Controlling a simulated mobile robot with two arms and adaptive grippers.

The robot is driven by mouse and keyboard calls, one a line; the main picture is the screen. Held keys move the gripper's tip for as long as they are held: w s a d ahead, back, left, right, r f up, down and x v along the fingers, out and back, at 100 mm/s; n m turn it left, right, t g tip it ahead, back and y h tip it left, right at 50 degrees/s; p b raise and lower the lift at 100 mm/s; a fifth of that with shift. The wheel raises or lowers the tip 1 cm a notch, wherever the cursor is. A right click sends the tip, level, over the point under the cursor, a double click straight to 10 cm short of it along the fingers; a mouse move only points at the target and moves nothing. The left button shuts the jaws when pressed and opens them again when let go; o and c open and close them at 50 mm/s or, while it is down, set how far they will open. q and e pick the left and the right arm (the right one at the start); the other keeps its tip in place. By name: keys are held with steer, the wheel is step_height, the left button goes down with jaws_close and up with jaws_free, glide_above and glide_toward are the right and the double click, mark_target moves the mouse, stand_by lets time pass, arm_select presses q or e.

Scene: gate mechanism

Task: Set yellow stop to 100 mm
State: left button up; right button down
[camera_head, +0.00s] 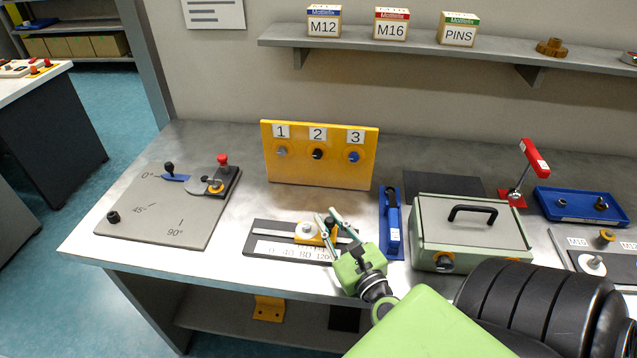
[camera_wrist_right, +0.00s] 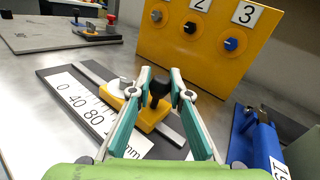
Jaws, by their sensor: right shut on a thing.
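The yellow stop (camera_head: 307,238) sits on the slide rail of a dark plate with a white mm scale (camera_head: 282,249) reading 0, 40, 80, 120. It stands in the right half of the scale; its exact reading cannot be told. The stop also shows in the wrist view (camera_wrist_right: 149,114), with a pale round knob (camera_wrist_right: 121,86) on its left and a black knob (camera_wrist_right: 159,88) on its right. My right gripper (camera_head: 326,216) is shut on the black knob, a finger on either side. The fingers hide part of the stop and scale. My left gripper is not in view.
A yellow panel (camera_head: 319,174) with knobs 1, 2 and 3 stands behind the scale. A blue holder (camera_head: 391,240) and a green-grey box (camera_head: 470,238) stand to the right. A grey angle plate (camera_head: 150,222) lies left. Bare table separates it from the scale.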

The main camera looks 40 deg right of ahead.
steer(key=c, duration=2.2)
jaws_free()
steer(key=shift+o, duration=0.2)
steer(key=v, duration=1.2)
